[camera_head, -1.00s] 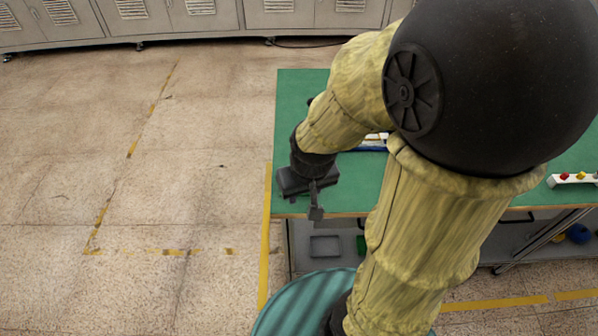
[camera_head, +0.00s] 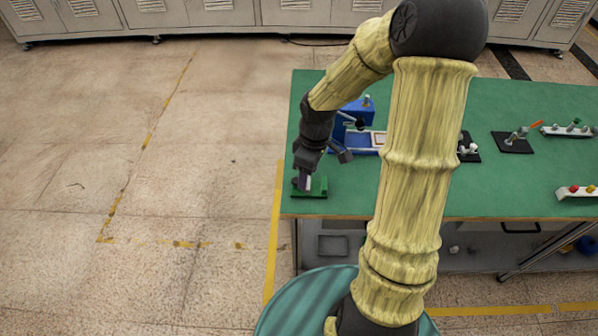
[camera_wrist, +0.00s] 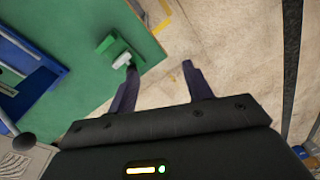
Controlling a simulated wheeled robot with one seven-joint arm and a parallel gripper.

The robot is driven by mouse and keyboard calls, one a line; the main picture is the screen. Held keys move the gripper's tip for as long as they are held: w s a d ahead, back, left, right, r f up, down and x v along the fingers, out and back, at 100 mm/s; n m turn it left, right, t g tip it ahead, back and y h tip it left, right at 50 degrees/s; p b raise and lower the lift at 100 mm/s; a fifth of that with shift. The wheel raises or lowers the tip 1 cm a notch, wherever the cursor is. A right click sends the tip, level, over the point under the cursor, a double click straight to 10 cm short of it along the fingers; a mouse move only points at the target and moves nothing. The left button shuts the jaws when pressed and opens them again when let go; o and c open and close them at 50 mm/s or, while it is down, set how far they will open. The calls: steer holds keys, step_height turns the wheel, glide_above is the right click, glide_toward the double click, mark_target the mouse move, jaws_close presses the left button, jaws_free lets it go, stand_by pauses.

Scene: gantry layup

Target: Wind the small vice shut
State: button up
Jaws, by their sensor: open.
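A small green fixture with a pale grey block or screw on it, which looks like the small vice (camera_head: 318,188), sits at the table's near left corner. In the wrist view the vice (camera_wrist: 113,50) is beyond the left fingertip, and its grey part points toward that finger. My gripper (camera_head: 303,183) is low over the vice in the head view and hides part of it. In the wrist view my gripper (camera_wrist: 159,68) is open, with nothing between its dark fingers. I cannot tell whether the left finger touches the vice. The gap between the vice's jaws is not clear.
A blue fixture (camera_head: 354,110) with a black-knobbed lever stands behind my gripper. The green table (camera_head: 400,204) ends just left of the vice. Black-based fixtures (camera_head: 512,143) and a white block with coloured knobs (camera_head: 577,192) are further right.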

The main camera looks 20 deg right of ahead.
mark_target(296, 183)
steer(key=w+d+r+n+t+y+p, duration=0.1)
steer(key=w+d+n+y+p, duration=0.1)
steer(key=w+d+n, duration=0.4)
steer(key=w+d+y, duration=0.1)
steer(key=w, duration=0.2)
steer(key=shift+w, duration=0.2)
steer(key=p+x, duration=0.3)
steer(key=x, duration=1.4)
steer(key=shift+a+f, duration=0.1)
steer(key=shift+a, duration=0.1)
steer(key=shift+c, duration=0.2)
steer(key=c, duration=0.9)
